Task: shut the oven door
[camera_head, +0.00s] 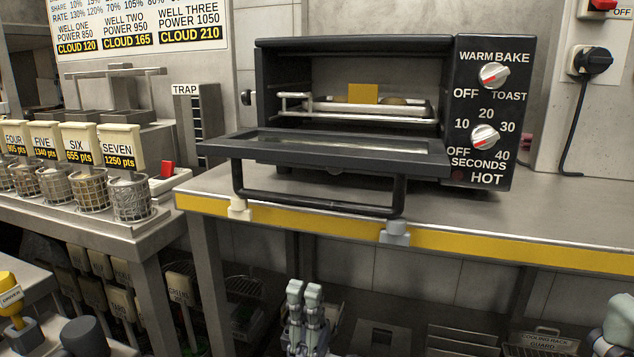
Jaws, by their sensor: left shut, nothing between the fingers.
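The oven (483,120) is a black toaster oven on a metal counter. Its glass-paned door (345,147) is hinged down and lies open, roughly level, in front of the cavity. The black bar handle (318,208) hangs from the door's front, by the counter's yellow edge. Inside, a wire rack (355,115) holds a tray with a yellow block (363,93) and a brownish item. My left gripper (304,290) points up, below and in front of the handle, apart from it. Its two fingers are together and hold nothing.
The counter's yellow front edge (500,247) bears two small blocks near the handle: a white one (239,209) and a grey one (396,233). A side counter at left holds several wire baskets (130,197). Shelves sit below. The counter right of the oven is clear.

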